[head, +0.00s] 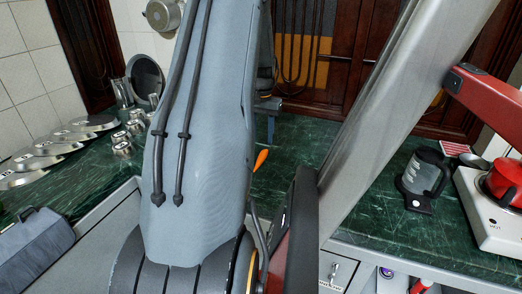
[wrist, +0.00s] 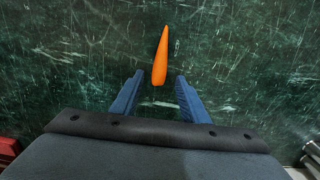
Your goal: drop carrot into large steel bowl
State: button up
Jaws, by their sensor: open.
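An orange carrot (wrist: 160,58) lies on the green marble counter in the wrist view, its narrow tip pointing away from me. It also shows in the head view (head: 261,159), just right of my arm. My gripper (wrist: 160,77) is open, with its two blue fingers apart on either side of the carrot's thick end. Nothing is held. I cannot tell how far the fingers are above the counter. In the head view my gripper (head: 268,104) is partly hidden behind my arm. I cannot pick out the large steel bowl with certainty.
A round dark steel vessel (head: 146,76) leans at the back left, near several metal cups (head: 122,143) and steel plates (head: 62,137). Counter around the carrot is clear.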

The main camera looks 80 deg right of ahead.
jog(key=shift+r+b, duration=0.4)
jog(key=shift+r, duration=1.7)
jog(key=w+a+n, duration=0.4)
jog(key=w+a, duration=0.6)
jog(key=w, duration=0.3)
jog(key=w+a+n, duration=0.3)
jog(key=w+a, duration=0.6)
jog(key=w, duration=0.5)
jog(key=w+a+n, duration=0.3)
jog(key=w+a, duration=0.3)
jog(key=a, duration=0.4)
jog(key=a+n, duration=0.7)
jog(key=a, duration=2.2)
jog(key=shift+f+n+t, duration=0.4)
jog(key=shift+f, duration=0.05)
jog(key=shift+o, duration=0.4)
jog(key=s+a+n, duration=0.2)
jog(key=s+a, duration=0.1)
jog(key=a, duration=0.3)
jog(key=shift+s+f, duration=0.35)
jog(key=shift+f, duration=0.05)
jog(key=shift+a, duration=0.1)
